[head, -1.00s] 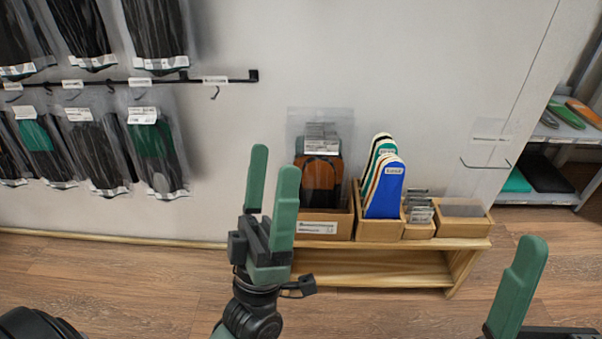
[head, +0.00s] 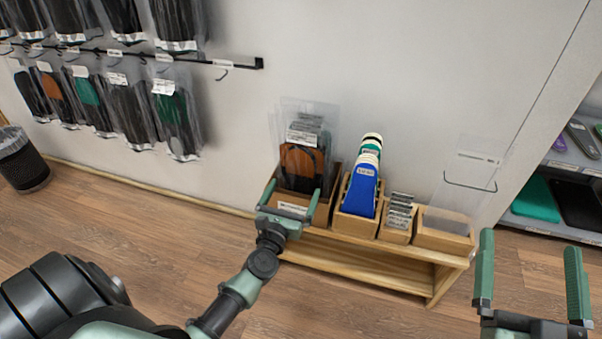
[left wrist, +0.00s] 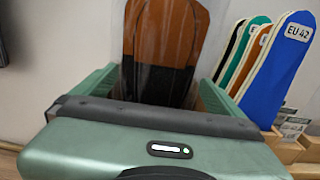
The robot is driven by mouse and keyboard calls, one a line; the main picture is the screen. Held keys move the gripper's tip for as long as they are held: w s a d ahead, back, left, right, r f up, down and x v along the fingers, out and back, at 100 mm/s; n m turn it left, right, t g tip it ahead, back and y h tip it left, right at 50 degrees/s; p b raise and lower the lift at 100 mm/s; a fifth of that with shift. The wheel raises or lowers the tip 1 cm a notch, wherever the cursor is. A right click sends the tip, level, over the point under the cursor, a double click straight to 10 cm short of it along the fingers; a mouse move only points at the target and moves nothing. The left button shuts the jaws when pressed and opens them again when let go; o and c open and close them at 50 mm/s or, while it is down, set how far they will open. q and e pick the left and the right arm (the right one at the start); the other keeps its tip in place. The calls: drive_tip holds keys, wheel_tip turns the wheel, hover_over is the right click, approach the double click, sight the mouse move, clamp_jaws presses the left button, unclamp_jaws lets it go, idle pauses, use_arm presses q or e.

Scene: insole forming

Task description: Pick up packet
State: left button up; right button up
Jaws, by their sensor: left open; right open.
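Clear packets holding brown-and-black insoles (head: 301,160) stand upright in the leftmost wooden box (head: 320,214) on the low shelf. My left gripper (head: 290,196) is open in front of that box. In the left wrist view the front packet (left wrist: 163,45) shows between the gripper's green fingers (left wrist: 162,85); I cannot tell if they touch it. The packet's lower end is hidden behind the gripper body. My right gripper (head: 530,262) is open and empty at the lower right, away from the shelf.
Small cards (head: 400,208) and a nearly empty box (head: 443,236) follow. Packets hang on a wall rail (head: 130,57). A bin (head: 22,160) stands at left.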

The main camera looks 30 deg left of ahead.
sight(300, 176)
use_arm(q)
drive_tip(key=x, duration=0.5)
drive_tip(key=shift+r, duration=0.15)
drive_tip(key=c, duration=1.5)
